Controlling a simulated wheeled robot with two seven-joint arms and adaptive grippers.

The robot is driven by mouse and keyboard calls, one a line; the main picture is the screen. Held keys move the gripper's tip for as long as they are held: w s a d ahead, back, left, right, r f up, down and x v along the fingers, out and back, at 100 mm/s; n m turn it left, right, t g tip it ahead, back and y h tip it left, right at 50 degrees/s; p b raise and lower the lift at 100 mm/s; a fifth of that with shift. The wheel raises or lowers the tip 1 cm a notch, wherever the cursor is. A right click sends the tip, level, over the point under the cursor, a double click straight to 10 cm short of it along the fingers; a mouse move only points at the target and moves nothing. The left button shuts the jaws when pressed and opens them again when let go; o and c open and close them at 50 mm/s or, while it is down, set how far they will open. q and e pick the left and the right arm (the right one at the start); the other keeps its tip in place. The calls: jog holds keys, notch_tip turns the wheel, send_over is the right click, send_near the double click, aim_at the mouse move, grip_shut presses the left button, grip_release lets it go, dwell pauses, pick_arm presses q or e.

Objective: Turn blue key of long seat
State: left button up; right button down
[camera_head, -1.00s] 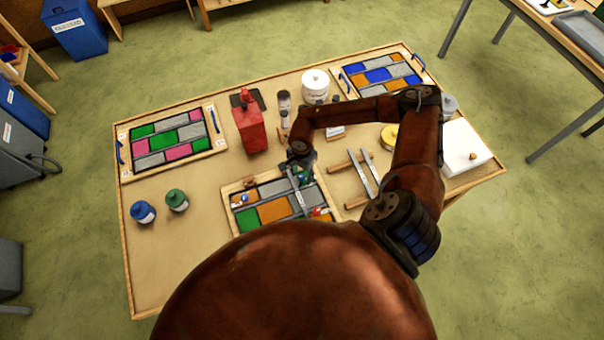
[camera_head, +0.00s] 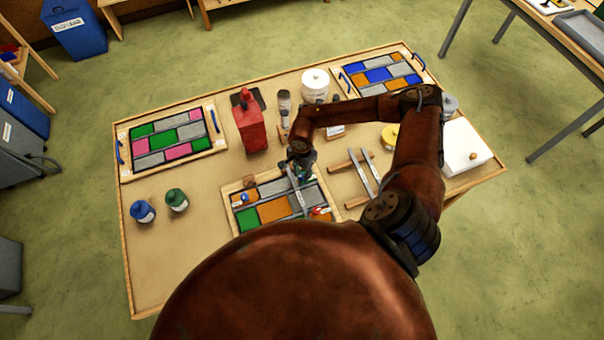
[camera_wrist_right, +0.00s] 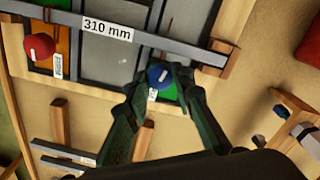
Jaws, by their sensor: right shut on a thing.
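The framed glass panel (camera_head: 228,199) lies at the near middle of the table. A grey metal bar (camera_wrist_right: 178,43) labelled 310 mm crosses it in the right wrist view and ends at a wooden block (camera_wrist_right: 220,58). A blue key (camera_wrist_right: 158,75) with a small label stands beside the bar, over a green pane. My right gripper (camera_wrist_right: 163,70) is shut on the blue key, with a finger on either side; its arm hides part of this in the head view (camera_head: 301,169). A red key (camera_wrist_right: 40,47) stands farther left. My left gripper is not in view.
Two metal bars (camera_head: 366,172) rest on wooden strips right of the panel. A red container (camera_head: 248,130) and a white jar (camera_head: 315,86) stand behind. Blue (camera_head: 143,211) and green (camera_head: 177,200) bottles stand left. The front-left tabletop is clear.

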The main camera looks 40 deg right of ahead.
jog(key=m+b, duration=0.2)
jog(key=m, duration=0.1)
jog(key=shift+f+m, duration=0.15)
jog(key=shift+m, duration=0.15)
jog(key=m+b, duration=0.2)
jog(key=m, duration=0.2)
jog(key=shift+m, duration=0.3)
jog(key=m+b, duration=0.2)
jog(key=m, duration=0.2)
jog(key=shift+m, duration=0.3)
jog(key=m+b, duration=0.1)
jog(key=m, duration=0.2)
jog(key=shift+m, duration=0.3)
jog(key=m+b, duration=0.1)
jog(key=m, duration=0.3)
jog(key=shift+b, duration=0.35)
jog(key=m+b, duration=0.1)
jog(key=m, duration=0.7)
jog(key=shift+m, duration=0.3)
jog(key=shift+m+b, duration=0.4)
jog(key=shift+m, duration=1.4)
